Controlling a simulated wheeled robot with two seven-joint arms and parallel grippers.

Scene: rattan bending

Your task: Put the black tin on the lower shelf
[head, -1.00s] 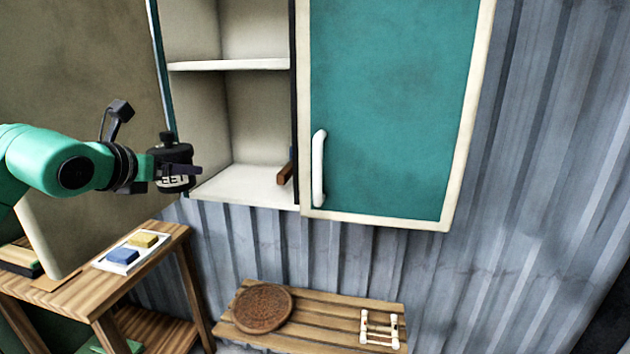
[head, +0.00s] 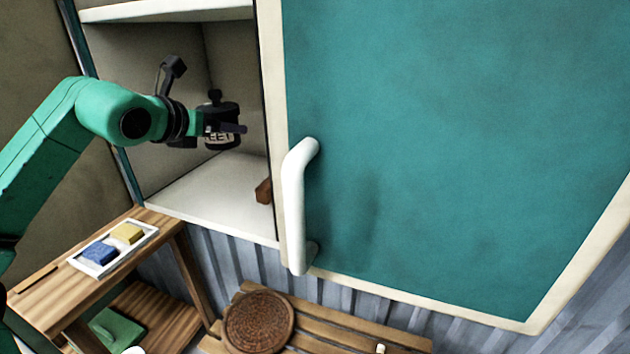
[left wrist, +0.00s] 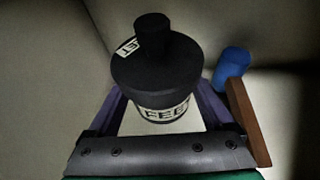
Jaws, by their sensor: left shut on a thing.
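The black tin (head: 221,112) has a knobbed lid and a white label with partly hidden black letters. My left gripper (head: 226,128) is shut on it and holds it upright inside the cabinet opening, above the pale lower shelf (head: 212,188). In the left wrist view the tin (left wrist: 157,70) stands between the two fingers of the left gripper (left wrist: 158,112). The tin appears clear of the shelf in the head view. My right gripper is not in view.
The upper shelf (head: 165,9) is above. A brown block (head: 264,191) sits at the lower shelf's right; a blue object (left wrist: 232,66) shows beyond it. The teal door (head: 450,130) with a white handle (head: 295,205) covers the right. A tray (head: 133,251) lies on the wooden table (head: 60,292).

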